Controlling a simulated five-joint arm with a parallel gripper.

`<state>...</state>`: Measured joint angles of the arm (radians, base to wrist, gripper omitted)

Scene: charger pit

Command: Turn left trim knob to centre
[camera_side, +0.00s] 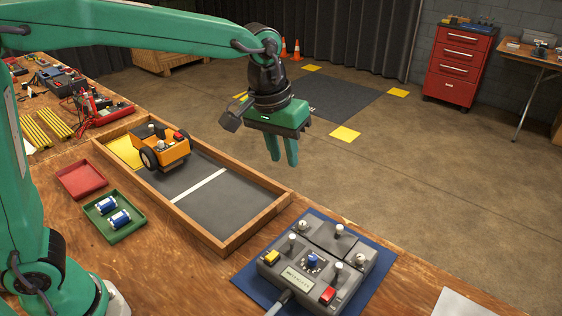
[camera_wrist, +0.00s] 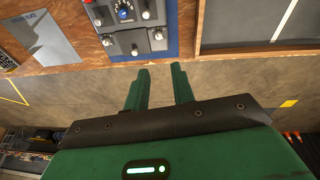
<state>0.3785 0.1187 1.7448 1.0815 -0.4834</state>
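The grey control box (camera_side: 345,283) sits on a blue mat (camera_side: 245,277) at the front right of the bench. It carries a blue knob (camera_side: 312,260) amid a dial, white-capped sticks (camera_side: 339,230), and small silver knobs (camera_side: 303,225) (camera_side: 360,260). I cannot tell which one is the left trim knob, or where it points. The box (camera_wrist: 113,27) is partly in view at the top of the wrist view, with its blue knob (camera_wrist: 125,14). My gripper (camera_side: 282,162) is empty, fingers apart, well above and behind the box. Its fingers (camera_wrist: 160,68) touch nothing in the wrist view.
A wood-framed pit tray (camera_side: 262,226) holds an orange cart (camera_side: 163,151) left of the box. A green tray (camera_side: 128,232) with blue cylinders and a red tray (camera_side: 82,180) lie farther left.

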